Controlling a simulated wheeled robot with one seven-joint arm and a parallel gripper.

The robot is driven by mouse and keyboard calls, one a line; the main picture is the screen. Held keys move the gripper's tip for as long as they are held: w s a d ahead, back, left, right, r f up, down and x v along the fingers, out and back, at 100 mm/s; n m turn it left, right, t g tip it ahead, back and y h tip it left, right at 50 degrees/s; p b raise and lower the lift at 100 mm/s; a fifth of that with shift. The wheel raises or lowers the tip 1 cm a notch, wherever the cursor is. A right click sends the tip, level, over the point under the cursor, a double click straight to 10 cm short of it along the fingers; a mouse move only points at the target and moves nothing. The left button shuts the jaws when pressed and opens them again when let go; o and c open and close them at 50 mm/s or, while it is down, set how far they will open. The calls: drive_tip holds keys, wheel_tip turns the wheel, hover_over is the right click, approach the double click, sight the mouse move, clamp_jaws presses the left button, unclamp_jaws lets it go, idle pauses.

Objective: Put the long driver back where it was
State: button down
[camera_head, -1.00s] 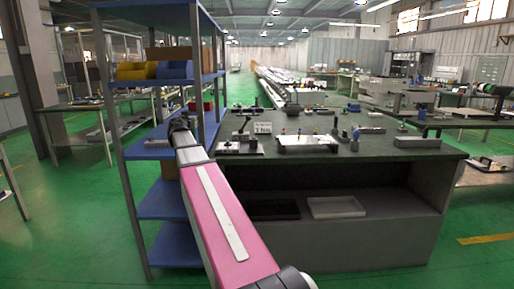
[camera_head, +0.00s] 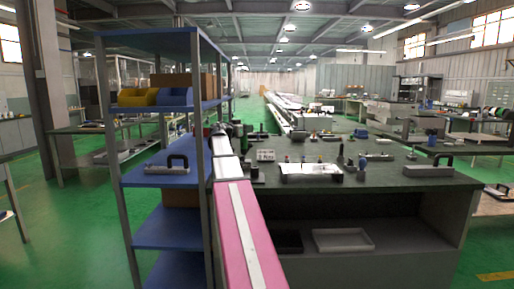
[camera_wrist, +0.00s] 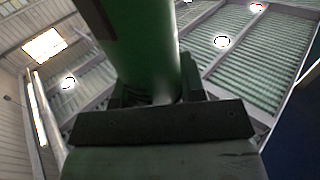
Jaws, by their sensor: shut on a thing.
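In the wrist view a thick dark-green cylinder (camera_wrist: 145,45) rises from between my gripper's jaws (camera_wrist: 155,97); it looks like the handle of the long driver. Its far end is out of frame, and no shaft or tip shows. The gripper is shut on it. In the head view my gripper (camera_head: 237,138) is small and dark at the end of my outstretched arm, close to the right side of the blue shelf rack and above the left end of the workbench. I cannot make out the driver's full length there.
The blue shelf rack (camera_head: 162,241) stands left, holding yellow and blue bins and a black-handled device (camera_head: 168,165). The dark workbench (camera_head: 405,197) carries a white fixture plate (camera_head: 310,172), a small sign (camera_head: 266,155) and a block with handle (camera_head: 428,170). A white tray (camera_head: 342,240) lies below.

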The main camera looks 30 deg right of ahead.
drive_tip(key=d+f, duration=0.5)
drive_tip(key=f, duration=0.2)
drive_tip(key=shift+s+d+f, duration=0.15)
drive_tip(key=shift+s+d, duration=0.1)
drive_tip(key=shift+s, duration=0.15)
drive_tip(key=shift+f, duration=0.1)
drive_tip(key=c, duration=0.7)
unclamp_jaws()
drive_tip(key=shift+f, duration=0.1)
approach(244, 145)
drive_tip(key=x, duration=0.4)
drive_tip(key=s+x, duration=0.1)
drive_tip(key=x, duration=0.1)
drive_tip(key=shift+r, duration=0.2)
drive_tip(key=shift+w, duration=0.1)
